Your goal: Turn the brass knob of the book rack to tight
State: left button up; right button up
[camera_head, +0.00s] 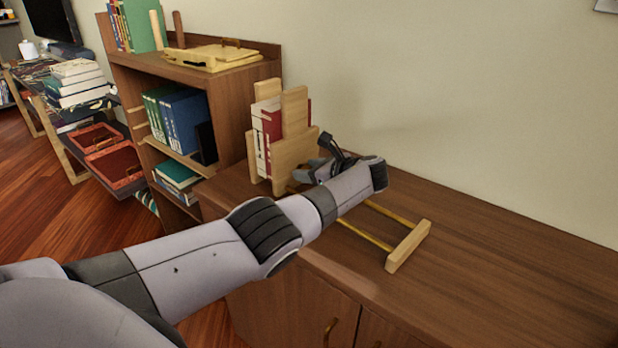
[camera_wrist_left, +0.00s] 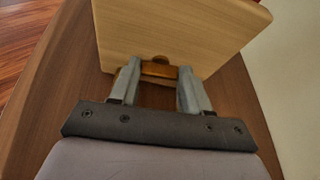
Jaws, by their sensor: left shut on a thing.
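The book rack (camera_head: 293,152) stands on the brown cabinet top, with pale wooden panels holding red and white books (camera_head: 268,122) upright. Its two brass rails (camera_head: 365,236) run out to a wooden end bar (camera_head: 408,246). My left gripper (camera_head: 306,175) is at the lower part of the rack's near panel. In the left wrist view the brass knob (camera_wrist_left: 159,69) sits low on the panel (camera_wrist_left: 175,32), between the two fingers, and the gripper is shut on it. In the head view the knob is hidden by my gripper and arm. My right gripper is not in view.
A bookcase (camera_head: 235,110) with blue and green books stands at the left, with a yellow tray (camera_head: 212,57) on top. A low shelf with red trays (camera_head: 115,165) is further left. The cabinet top (camera_head: 500,265) is clear at the right, with the wall behind.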

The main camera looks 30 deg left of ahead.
pick_arm(q)
jog(key=shift+f+m+b, duration=0.1)
jog(key=shift+m+b, duration=0.4)
jog(key=shift+b, duration=0.4)
jog(key=shift+g, duration=0.3)
jog(key=o, duration=0.8)
